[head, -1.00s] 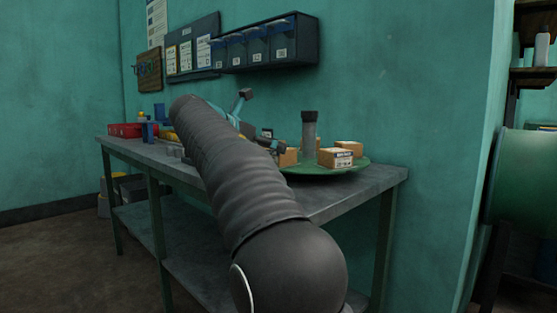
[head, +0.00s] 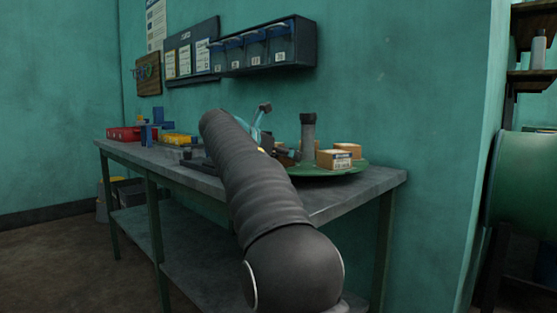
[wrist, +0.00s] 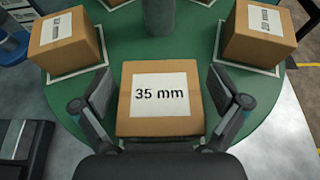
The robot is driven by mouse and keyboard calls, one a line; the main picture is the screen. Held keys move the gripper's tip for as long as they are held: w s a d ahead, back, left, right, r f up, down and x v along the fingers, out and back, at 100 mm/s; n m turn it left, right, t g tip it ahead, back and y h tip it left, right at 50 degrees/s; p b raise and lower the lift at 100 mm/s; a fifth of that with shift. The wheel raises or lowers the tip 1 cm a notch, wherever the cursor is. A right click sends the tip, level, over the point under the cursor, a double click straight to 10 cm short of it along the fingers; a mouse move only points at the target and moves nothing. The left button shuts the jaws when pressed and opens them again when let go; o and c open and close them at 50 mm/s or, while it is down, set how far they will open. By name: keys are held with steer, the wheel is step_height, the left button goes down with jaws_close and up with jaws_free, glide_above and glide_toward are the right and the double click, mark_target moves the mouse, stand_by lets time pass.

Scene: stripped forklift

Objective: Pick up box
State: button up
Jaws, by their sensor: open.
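In the wrist view a cardboard box (wrist: 160,98) with a white label reading "35 mm" sits on a round green turntable (wrist: 185,55). My gripper (wrist: 163,112) is open, with one finger on each side of this box; whether the fingers touch it I cannot tell. Two more labelled boxes stand on the turntable, a left box (wrist: 66,42) and a right box (wrist: 258,33), each on a white-outlined square. In the head view the box between my fingers is largely hidden by my arm; a box (head: 334,159) and another box (head: 347,150) show on the turntable (head: 335,171).
A dark post (head: 308,135) rises from the middle of the turntable. The turntable stands on a grey workbench (head: 352,189). Red trays (head: 124,133) and a yellow item (head: 180,139) lie at the bench's left. Blue-fronted bins (head: 255,47) hang on the wall above.

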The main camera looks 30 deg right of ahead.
steer(key=c, duration=1.3)
steer(key=shift+c, duration=0.3)
